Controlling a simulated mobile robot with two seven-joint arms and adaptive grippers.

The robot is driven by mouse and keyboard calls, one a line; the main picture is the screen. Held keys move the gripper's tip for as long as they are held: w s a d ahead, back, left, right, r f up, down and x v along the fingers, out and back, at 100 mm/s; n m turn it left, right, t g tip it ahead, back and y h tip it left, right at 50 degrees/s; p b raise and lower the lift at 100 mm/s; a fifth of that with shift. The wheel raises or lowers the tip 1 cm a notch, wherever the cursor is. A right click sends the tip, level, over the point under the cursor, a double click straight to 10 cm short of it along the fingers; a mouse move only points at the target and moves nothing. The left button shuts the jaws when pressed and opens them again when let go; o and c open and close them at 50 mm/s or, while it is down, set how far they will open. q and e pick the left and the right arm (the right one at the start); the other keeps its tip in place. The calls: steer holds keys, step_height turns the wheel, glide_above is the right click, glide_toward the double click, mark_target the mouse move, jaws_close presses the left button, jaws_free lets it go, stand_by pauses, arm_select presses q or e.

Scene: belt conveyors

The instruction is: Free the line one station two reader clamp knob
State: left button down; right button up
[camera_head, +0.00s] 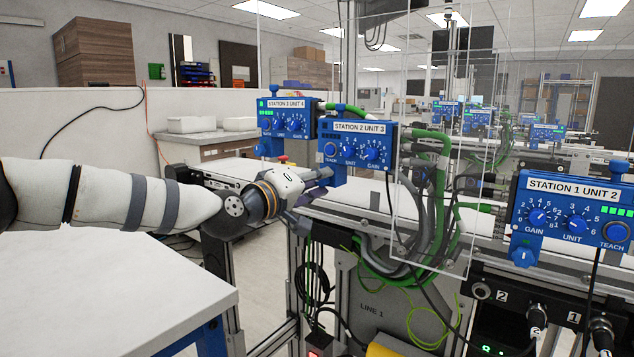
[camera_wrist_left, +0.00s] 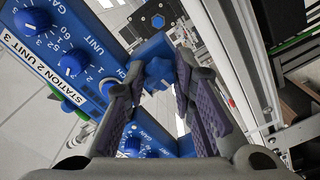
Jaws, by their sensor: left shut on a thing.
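The blue reader labelled STATION 2 UNIT 3 (camera_head: 357,147) stands on the line's rail in the middle of the head view. Its side also fills the upper left of the left wrist view (camera_wrist_left: 62,50). My left gripper (camera_head: 322,183) reaches in from the left at the reader's lower left. In the left wrist view its dark ribbed fingers (camera_wrist_left: 160,82) lie on both sides of the blue clamp knob (camera_wrist_left: 159,72) and are shut on it. The fingers mostly hide this knob in the head view. My right gripper is in neither view.
The STATION 3 UNIT 4 reader (camera_head: 287,118) stands close behind on the left, the STATION 1 UNIT 2 reader (camera_head: 573,209) nearer on the right. A clear panel (camera_head: 440,60) and green and grey cables (camera_head: 440,190) crowd the reader's right side. A white table (camera_head: 110,295) lies below my arm.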

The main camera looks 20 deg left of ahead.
arm_select(q)
steer(key=c, duration=1.3)
jaws_free()
steer(key=shift+d, duration=0.1)
steer(key=shift+c, duration=0.2)
steer(key=shift+s, duration=0.15)
steer(key=v, duration=1.1)
steer(key=shift+s, duration=0.4)
